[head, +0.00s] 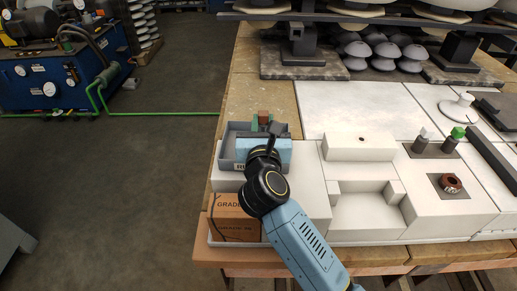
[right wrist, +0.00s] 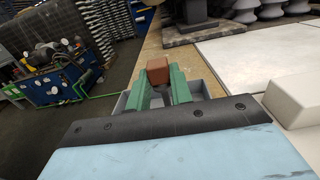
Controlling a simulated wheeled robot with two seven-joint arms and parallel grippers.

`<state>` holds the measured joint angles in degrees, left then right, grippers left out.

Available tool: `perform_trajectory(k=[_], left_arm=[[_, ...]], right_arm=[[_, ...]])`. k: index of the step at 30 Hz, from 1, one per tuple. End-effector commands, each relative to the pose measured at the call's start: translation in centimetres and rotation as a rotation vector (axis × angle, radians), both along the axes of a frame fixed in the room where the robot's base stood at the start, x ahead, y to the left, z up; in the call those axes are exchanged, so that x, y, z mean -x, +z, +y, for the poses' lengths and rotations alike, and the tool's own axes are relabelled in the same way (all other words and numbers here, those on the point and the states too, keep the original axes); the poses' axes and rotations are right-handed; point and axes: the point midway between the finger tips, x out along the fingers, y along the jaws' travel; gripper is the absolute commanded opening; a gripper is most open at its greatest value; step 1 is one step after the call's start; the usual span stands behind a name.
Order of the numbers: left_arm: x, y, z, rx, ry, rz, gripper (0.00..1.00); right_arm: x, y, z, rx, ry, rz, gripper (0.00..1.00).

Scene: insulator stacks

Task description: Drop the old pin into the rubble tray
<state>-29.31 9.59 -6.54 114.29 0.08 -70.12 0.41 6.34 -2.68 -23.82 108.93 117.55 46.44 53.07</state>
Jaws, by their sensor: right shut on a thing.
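My right gripper (head: 264,124) reaches in over the grey rubble tray (head: 228,140) at the near left of the bench. Its green fingers show in the right wrist view (right wrist: 161,88). They are shut on a brown, blocky piece, which I take to be the old pin (right wrist: 158,68); the same piece shows in the head view (head: 264,117). In the right wrist view the grey tray wall (right wrist: 213,84) shows below and beside the fingers. My arm hides part of the tray and its label. My left gripper is not in view.
A cardboard box (head: 234,222) stands in front of the tray. Insulators (head: 385,52) stand at the back.

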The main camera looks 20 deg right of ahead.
Motion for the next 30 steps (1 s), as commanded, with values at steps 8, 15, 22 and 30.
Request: perform_trajectory(k=[8,15,22,30], left_arm=[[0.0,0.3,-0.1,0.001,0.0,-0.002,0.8],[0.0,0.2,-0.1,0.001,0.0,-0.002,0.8],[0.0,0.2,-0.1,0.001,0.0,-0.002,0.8],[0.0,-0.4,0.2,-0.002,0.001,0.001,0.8]], right_arm=[[0.0,0.0,0.0,0.0,0.0,-0.001,0.0],[0.0,0.0,0.0,0.0,0.0,-0.001,0.46],[0.0,-0.1,0.0,0.0,0.0,0.0,0.47],[2.2,-0.1,0.7,-0.001,0.001,0.003,0.47]])
